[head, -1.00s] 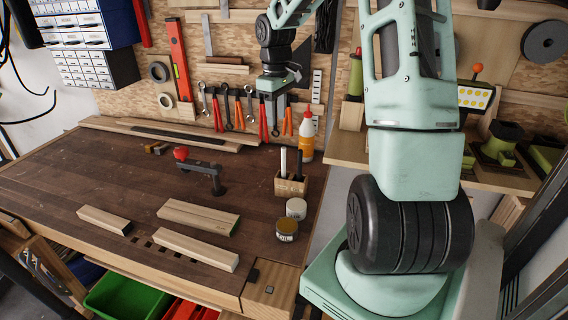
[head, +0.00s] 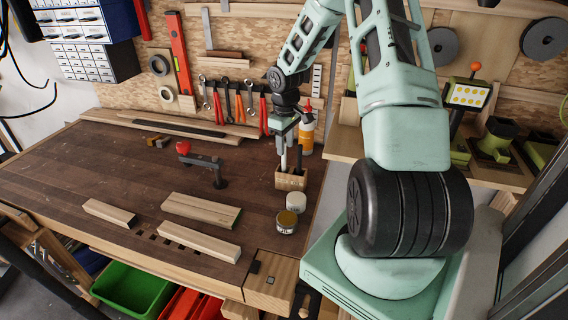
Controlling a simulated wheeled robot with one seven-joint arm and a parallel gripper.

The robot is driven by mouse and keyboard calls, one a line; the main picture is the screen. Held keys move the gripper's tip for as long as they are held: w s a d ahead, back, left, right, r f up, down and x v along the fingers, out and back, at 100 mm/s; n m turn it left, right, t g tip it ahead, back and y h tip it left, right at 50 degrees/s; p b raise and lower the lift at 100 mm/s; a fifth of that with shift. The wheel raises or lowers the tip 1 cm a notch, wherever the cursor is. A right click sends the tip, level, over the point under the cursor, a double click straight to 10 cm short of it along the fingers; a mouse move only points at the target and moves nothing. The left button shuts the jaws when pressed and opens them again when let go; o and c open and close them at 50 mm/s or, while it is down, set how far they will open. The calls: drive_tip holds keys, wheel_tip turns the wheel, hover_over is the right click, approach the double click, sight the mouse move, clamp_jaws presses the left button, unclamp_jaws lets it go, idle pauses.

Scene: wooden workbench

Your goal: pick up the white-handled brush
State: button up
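The white-handled brush (head: 284,162) stands upright in a small wooden holder (head: 290,181) at the right side of the workbench. A black-handled tool (head: 299,161) stands beside it in the same holder. My gripper (head: 284,145) points down at the top of the white handle. The fingers overlap the handle's upper end in this view, and part of it is hidden. Whether the fingers are open or closed on the handle is too small to tell.
An orange-and-white bottle (head: 306,135) stands close behind the holder. Two small jars (head: 286,222) (head: 296,202) stand in front of it. Several wood blocks (head: 201,211) and a clamp with a red knob (head: 203,162) lie to the left. The left of the bench (head: 60,170) is clear.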

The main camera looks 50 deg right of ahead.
sight(284, 164)
wheel_tip(284, 164, down, 5)
drive_tip(key=shift+w+a+r+p, duration=0.1)
drive_tip(key=shift+w+a+p, duration=0.05)
drive_tip(key=shift+p, duration=0.7)
drive_tip(key=shift+c, duration=0.2)
clamp_jaws()
